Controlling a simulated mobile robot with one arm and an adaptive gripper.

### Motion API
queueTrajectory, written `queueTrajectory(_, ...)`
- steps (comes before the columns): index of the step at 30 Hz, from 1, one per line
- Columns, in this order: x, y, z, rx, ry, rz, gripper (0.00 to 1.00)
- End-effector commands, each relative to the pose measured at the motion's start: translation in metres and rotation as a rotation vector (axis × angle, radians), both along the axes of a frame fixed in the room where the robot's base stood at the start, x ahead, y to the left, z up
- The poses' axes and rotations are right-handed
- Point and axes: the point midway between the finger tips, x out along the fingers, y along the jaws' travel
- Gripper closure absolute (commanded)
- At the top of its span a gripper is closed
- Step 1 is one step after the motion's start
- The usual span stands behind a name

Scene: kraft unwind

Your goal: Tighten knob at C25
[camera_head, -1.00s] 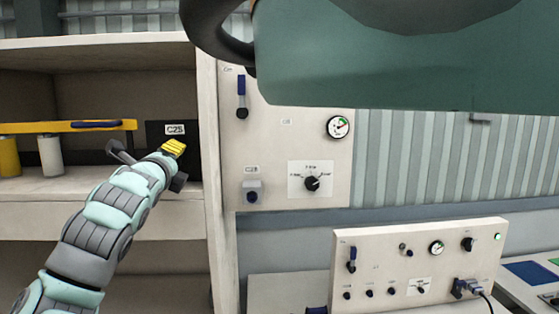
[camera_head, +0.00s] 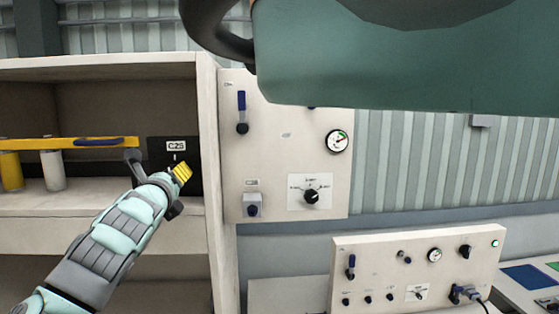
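The C25 label (camera_head: 175,146) sits on a black panel (camera_head: 158,160) at the right end of the shelf bay. My gripper (camera_head: 181,173) is in front of the lower part of this panel, below the label. A yellow ribbed piece shows at its tip and looks like a finger pad. A dark finger or link sticks up on its left. The knob at C25 cannot be made out clearly; my gripper covers that area. Whether the fingers are open or shut, or touch anything, cannot be seen.
A yellow bar (camera_head: 60,143) and a white cylinder (camera_head: 53,170) are left of my gripper on the shelf (camera_head: 60,203). An upright shelf wall (camera_head: 210,170) stands close on the right. Beyond it is a control panel (camera_head: 270,150) with a black dial (camera_head: 311,197).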

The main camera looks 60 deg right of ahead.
Motion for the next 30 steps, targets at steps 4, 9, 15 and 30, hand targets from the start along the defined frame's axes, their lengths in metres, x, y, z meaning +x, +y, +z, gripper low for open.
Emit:
queueTrajectory(4,-0.0028,-0.0023,0.0017,0.0,-0.008,-0.008,0.88)
queueTrajectory(9,-0.0028,-0.0023,0.0016,-0.001,-0.007,-0.008,0.88)
queueTrajectory(15,-0.0025,-0.002,0.0013,-0.001,-0.006,-0.008,0.38)
queueTrajectory(30,-0.0006,0.0004,0.0002,0.001,-0.003,-0.002,0.16)
